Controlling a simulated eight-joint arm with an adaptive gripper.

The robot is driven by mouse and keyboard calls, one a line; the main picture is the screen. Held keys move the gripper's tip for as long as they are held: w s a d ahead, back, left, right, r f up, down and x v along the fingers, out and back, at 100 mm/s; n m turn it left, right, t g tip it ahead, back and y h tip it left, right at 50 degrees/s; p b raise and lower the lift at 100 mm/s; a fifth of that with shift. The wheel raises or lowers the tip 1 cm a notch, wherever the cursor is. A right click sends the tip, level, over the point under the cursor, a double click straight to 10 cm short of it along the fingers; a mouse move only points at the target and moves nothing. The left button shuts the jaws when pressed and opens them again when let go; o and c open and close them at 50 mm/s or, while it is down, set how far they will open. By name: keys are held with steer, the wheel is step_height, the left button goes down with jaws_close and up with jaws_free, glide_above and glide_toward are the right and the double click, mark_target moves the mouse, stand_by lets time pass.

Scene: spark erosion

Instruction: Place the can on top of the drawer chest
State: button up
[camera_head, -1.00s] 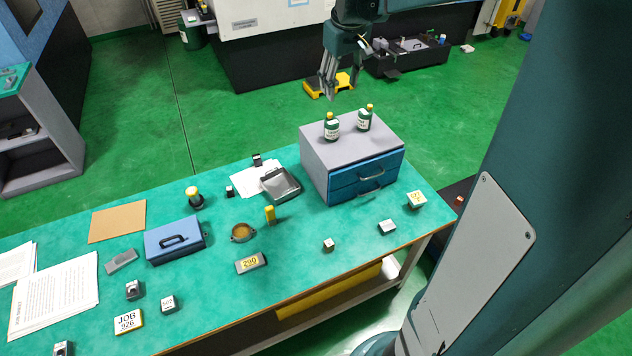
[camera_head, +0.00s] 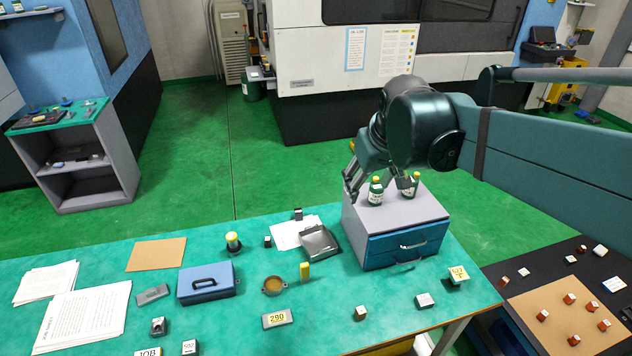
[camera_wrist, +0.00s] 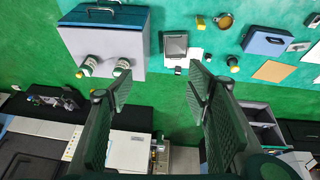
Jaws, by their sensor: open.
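The drawer chest (camera_head: 389,219) stands at the table's right end, with a grey top and blue drawer fronts. It also shows in the wrist view (camera_wrist: 104,45). Two green bottle-like containers with white labels and yellow caps, a left one (camera_head: 375,194) and a right one (camera_head: 411,187), stand upright on top. No object is plainly marked as the can; a small dark cylinder with a yellow-and-white top (camera_head: 233,243) stands on the table left of the chest. My gripper (camera_head: 352,183) is open and empty, at the chest's rear left. Its spread fingers show in the wrist view (camera_wrist: 157,88).
A grey tray-like box (camera_head: 320,243) lies on paper left of the chest. A blue handled box (camera_head: 207,283), a round brown dish (camera_head: 274,286) and a yellow cylinder (camera_head: 304,271) stand on the green table (camera_head: 330,295).

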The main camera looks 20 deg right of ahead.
steer(key=s+a+f+t, duration=0.1)
steer(key=s+a+f, duration=0.2)
steer(key=s, duration=0.3)
steer(key=s+a+f+t, duration=0.1)
steer(key=s+a+f, duration=0.2)
steer(key=s, duration=0.4)
steer(key=shift+s+a+m+y, duration=0.3)
steer(key=shift+a, duration=0.6)
steer(key=shift+f, duration=0.1)
step_height(320, 180, down, 26)
steer(key=b, duration=2.6)
